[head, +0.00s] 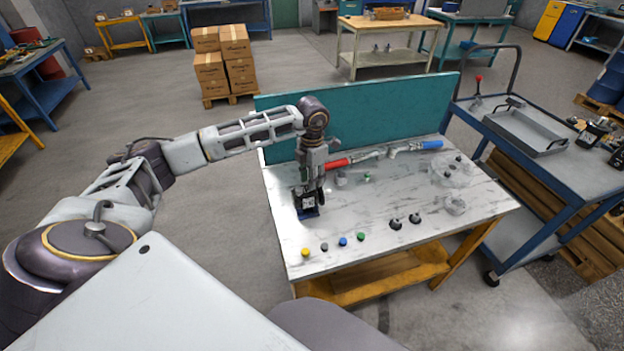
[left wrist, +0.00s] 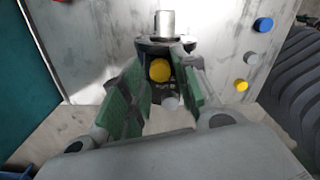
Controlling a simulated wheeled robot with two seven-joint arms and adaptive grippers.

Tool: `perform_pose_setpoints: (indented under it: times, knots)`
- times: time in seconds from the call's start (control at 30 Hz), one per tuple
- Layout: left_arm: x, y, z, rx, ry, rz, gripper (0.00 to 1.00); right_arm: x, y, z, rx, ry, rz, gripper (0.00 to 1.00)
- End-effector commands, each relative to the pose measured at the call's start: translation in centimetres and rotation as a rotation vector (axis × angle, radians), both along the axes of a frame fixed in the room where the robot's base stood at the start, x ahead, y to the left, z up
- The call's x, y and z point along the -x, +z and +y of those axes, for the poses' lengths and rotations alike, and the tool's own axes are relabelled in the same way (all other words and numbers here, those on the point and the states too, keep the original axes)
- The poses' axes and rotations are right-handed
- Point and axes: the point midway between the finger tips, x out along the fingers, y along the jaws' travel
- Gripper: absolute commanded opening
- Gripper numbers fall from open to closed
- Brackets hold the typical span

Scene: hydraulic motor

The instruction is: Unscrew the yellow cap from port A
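The hydraulic motor (head: 307,205) stands on the left part of the white-topped workbench, its dark body partly hidden by my left gripper (head: 312,184). In the left wrist view, the motor's bright shaft (left wrist: 164,23) shows at the top. A round yellow cap (left wrist: 160,70) sits on its near face, with a smaller grey-white cap (left wrist: 169,103) just below it. My left gripper (left wrist: 165,88) is open. Its two green-padded fingers stand on either side of the yellow cap with visible gaps; I cannot tell whether the tips reach its depth. My right gripper is not in view.
Loose yellow (head: 306,252), grey (head: 324,247), blue (head: 343,241) and green (head: 361,237) caps lie along the bench's front edge.

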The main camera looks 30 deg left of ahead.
Motion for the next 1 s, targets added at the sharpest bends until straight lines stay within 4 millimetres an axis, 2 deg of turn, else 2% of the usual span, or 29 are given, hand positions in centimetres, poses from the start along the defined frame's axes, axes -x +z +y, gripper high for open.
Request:
perform_pose_setpoints:
  times: [0.7,1.0]
  knots:
    - [0.0,-0.1,0.0,0.000,-0.411,-0.001,0.30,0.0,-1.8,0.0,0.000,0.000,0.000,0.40]
    - [0.0,0.0,0.0,0.000,-0.454,-0.001,0.30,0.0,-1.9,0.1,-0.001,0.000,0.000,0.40]
